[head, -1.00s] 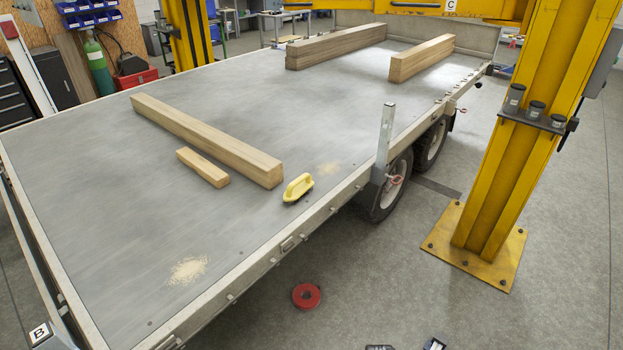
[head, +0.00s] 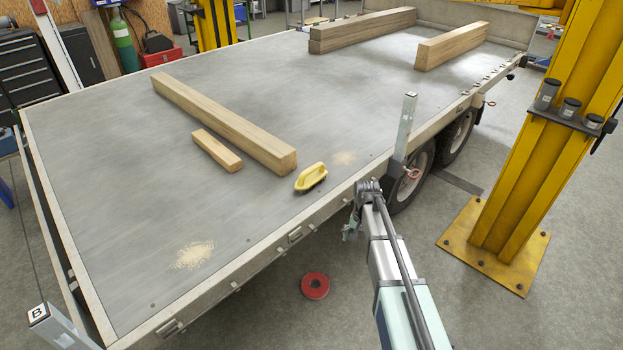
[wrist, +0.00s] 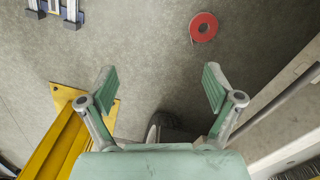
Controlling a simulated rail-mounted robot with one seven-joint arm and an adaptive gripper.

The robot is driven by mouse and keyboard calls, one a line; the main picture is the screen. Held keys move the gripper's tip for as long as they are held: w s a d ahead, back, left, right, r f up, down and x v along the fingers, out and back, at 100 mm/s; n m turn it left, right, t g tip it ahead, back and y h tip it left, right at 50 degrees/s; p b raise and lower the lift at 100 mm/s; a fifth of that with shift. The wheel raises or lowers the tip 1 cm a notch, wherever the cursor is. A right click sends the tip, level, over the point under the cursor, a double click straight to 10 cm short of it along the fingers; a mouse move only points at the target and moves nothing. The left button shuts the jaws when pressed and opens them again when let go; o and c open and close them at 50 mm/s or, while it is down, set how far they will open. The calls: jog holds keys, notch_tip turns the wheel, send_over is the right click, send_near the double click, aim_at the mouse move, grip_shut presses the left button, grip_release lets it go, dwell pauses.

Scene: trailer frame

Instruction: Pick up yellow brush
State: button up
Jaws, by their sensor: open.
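The yellow brush (head: 311,177) lies on the grey trailer deck (head: 120,210), near its front side rail and just right of a long timber's end. My gripper (wrist: 160,88) is open and empty in the wrist view, with its two green-padded fingers spread apart over the concrete floor. In the head view my arm reaches up from the bottom to beside the trailer rail, right of and below the brush. The gripper's fingers are hard to make out there. The brush is not in the wrist view.
A long timber (head: 222,120) and a short wood block (head: 217,150) lie left of the brush. A metal post (head: 404,130) stands on the rail to the right. A yellow column (head: 540,140) stands farther right. A red ring (head: 315,286) lies on the floor. Sawdust (head: 194,254) lies on the deck.

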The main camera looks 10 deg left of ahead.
jog(key=w+a+r+m, duration=0.1)
jog(key=w+a+r, duration=0.4)
jog(key=w+r, duration=0.3)
jog(key=w+a+r+m, duration=0.1)
jog(key=w+a+r, duration=0.5)
jog(key=w, duration=0.3)
jog(key=m, duration=0.2)
send_near(312, 178)
notch_tip(312, 178, down, 9)
jog(key=p, duration=0.4)
jog(key=shift+a+r, duration=0.1)
jog(key=shift+r, duration=0.05)
jog(key=shift+s, duration=0.1)
jog(key=c, duration=1.3)
